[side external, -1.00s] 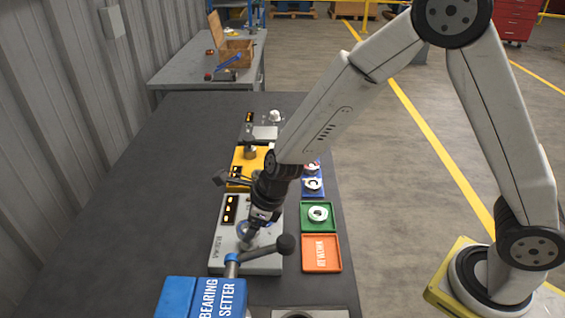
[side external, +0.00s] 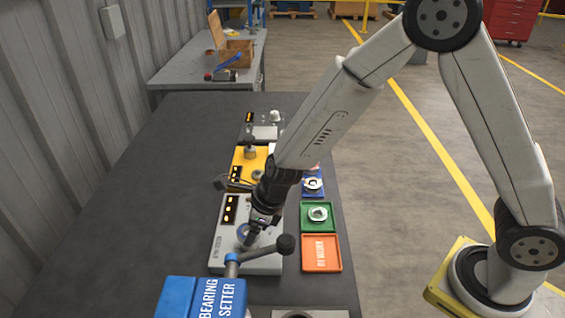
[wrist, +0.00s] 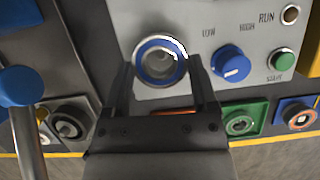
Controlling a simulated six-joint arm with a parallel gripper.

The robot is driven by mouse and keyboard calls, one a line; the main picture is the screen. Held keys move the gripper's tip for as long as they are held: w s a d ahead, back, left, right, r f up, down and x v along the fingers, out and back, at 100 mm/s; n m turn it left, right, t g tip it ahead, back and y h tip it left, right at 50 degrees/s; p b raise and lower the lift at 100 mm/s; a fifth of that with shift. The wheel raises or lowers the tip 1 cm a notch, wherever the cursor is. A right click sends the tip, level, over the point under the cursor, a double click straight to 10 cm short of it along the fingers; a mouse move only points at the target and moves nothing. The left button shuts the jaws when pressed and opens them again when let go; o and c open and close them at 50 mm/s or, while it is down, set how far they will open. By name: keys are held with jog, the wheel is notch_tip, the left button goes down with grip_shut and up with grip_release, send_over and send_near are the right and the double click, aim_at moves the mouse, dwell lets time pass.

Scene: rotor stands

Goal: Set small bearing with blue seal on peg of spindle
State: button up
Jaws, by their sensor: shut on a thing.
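The small bearing with the blue seal (wrist: 160,41) is a metal ring with a blue band, between the two fingers of my gripper (wrist: 160,66) in the wrist view. My gripper is shut on it. In the side view my gripper (side external: 248,238) points down over the spindle (side external: 222,258), a grey box with lit orange lamps. The bearing shows there as a small bluish ring (side external: 242,230) beside the fingers. A grey round shape shows inside the bearing's hole in the wrist view. I cannot tell whether the peg is inside the ring or below it.
The blue bearing setter (side external: 195,296) and its black-knobbed lever (side external: 285,244) stand close in front of the spindle. Right of it are an orange tray (side external: 321,262), a green tray (side external: 331,226) with a ring, and a blue tray (side external: 312,194). The table's left side is clear.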

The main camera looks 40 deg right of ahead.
jog(key=shift+f, duration=1.4)
dwell(2.2)
jog(key=o, duration=1.2)
jog(key=shift+o, duration=0.2)
jog(key=shift+r, duration=0.2)
notch_tip(320, 180, up, 8)
jog(key=shift+f, duration=0.2)
dwell(0.6)
jog(key=shift+d, duration=0.1)
dwell(0.4)
